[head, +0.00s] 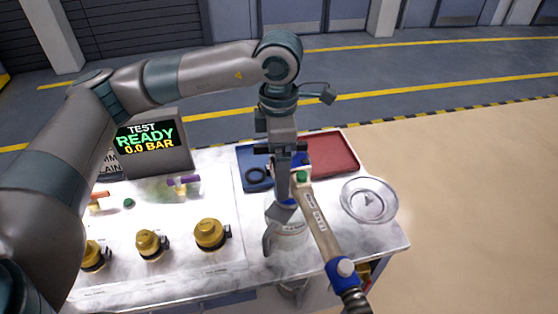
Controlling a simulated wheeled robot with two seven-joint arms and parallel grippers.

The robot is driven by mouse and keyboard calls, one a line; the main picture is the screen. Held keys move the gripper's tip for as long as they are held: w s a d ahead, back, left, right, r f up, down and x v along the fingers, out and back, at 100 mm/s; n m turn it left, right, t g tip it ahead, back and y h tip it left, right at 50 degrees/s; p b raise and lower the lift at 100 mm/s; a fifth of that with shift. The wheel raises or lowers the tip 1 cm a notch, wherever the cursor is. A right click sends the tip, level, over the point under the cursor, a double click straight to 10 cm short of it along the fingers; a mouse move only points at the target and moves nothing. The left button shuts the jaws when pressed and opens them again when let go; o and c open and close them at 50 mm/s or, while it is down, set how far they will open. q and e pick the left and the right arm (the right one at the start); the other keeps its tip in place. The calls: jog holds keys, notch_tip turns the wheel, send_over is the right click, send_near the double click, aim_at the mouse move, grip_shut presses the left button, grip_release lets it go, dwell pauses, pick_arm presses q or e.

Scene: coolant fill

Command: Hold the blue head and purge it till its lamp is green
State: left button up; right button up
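My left arm reaches across from the left, and its gripper (290,178) points down over the bench. It appears shut on the blue head, a tool with a pale labelled body (319,222), a blue part near the jaws and a blue collar (341,270) at the lower end. A small green spot, apparently its lamp (302,177), shows beside the jaws. A whitish labelled jug (286,232) stands below the gripper; whether the head's outlet touches it is hidden. The test screen (146,137) reads "TEST READY 0.0 BAR". My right gripper is out of view.
A red tray (335,160) and a blue tray (247,157) with a black ring lie behind the jug. A clear round dish (368,200) sits at right. Brass caps (211,234) and valves with purple (183,181) and orange (98,195) handles stand at left. A hose (355,298) hangs over the front edge.

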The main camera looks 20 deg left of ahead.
pick_arm(q)
jog(key=shift+f, duration=0.2)
jog(key=c, duration=2.2)
jog(key=shift+o, duration=0.2)
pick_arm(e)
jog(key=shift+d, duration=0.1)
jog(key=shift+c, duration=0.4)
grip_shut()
